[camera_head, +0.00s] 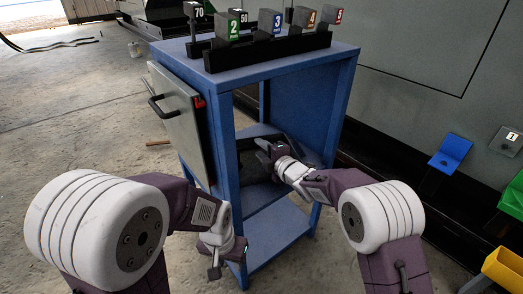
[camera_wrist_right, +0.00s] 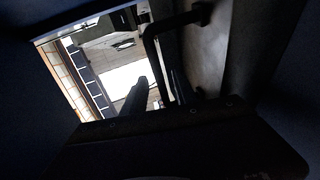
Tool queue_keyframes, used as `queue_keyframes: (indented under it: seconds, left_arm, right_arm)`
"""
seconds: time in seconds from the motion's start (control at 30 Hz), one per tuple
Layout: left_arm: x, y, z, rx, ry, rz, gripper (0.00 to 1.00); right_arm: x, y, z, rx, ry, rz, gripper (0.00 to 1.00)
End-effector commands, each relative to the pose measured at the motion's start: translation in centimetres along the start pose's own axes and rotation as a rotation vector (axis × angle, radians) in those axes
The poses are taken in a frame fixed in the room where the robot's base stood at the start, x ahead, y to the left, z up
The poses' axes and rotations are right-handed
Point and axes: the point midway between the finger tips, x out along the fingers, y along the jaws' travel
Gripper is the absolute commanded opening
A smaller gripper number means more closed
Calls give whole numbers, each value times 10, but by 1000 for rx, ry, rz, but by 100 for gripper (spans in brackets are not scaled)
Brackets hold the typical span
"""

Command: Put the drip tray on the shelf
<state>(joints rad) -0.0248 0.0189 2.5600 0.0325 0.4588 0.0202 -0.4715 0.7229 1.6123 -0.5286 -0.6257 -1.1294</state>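The blue cabinet (camera_head: 229,130) stands open at the front, and its grey door (camera_head: 178,122) hangs ajar at the left. Its lower blue shelf (camera_head: 275,232) is bare where it shows. A dark flat surface (camera_head: 255,168) lies inside, partly behind my right arm; I cannot tell whether it is the drip tray. My right gripper (camera_head: 263,150) reaches inside the cabinet.
A black rack (camera_head: 268,50) with several numbered blocks stands on the cabinet top. The door handle (camera_head: 158,107) juts to the left. Blue (camera_head: 450,152), green (camera_head: 513,197) and yellow (camera_head: 504,268) bins stand at the right. The floor at the left is mostly clear.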

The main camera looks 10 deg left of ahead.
Motion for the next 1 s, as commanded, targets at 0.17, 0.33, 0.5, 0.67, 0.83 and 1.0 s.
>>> queue_keyframes:
  seconds: [0.17,0.33,0.5,0.67,0.83,1.0]
  left_arm:
    - [-5,0,0,0,0,0,36]
    - [-22,0,-2,0,0,0,36]
    - [-42,1,-4,0,0,0,36]
    - [-44,1,-5,0,0,0,36]
    - [-43,1,-4,0,0,0,36]
    - [-44,1,-4,0,0,0,36]
  right_arm:
    - [-4,4,0,0,0,-1,34]
    - [-34,8,0,1,-1,-3,34]
    - [-78,8,0,3,-3,-3,34]
    - [-108,3,1,0,-2,1,34]
    - [-120,2,0,0,0,0,34]
    - [-121,2,0,0,0,0,34]
